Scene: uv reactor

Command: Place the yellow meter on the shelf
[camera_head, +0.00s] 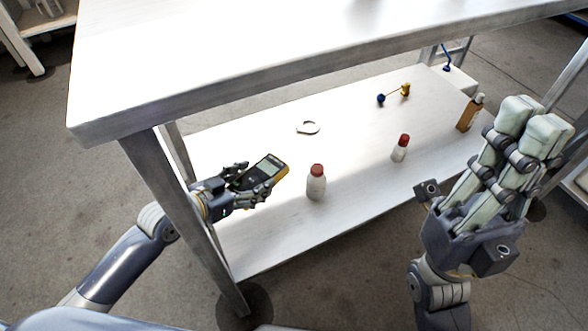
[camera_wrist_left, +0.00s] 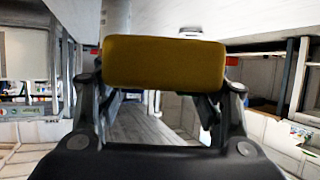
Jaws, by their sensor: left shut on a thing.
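The yellow meter (camera_head: 265,170), yellow-edged with a dark face and a small screen, is in my left gripper (camera_head: 258,184) at the left part of the lower shelf. In the left wrist view the yellow meter (camera_wrist_left: 164,63) spans the gap between the two fingers of my left gripper (camera_wrist_left: 162,100). The white lower shelf (camera_head: 235,245) lies under the table top; I cannot tell whether the meter touches it. My right gripper (camera_head: 505,165) is in the right foreground, in front of the shelf, with its pale fingers pointing up; nothing shows in it.
On the shelf stand a white bottle with a red cap (camera_head: 316,183), a similar bottle (camera_head: 400,149) and an amber bottle (camera_head: 469,113). A pale ring-like item (camera_head: 308,128) lies behind. The table top (camera_head: 270,45) overhangs the shelf, and a table leg (camera_head: 180,210) stands beside my left arm.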

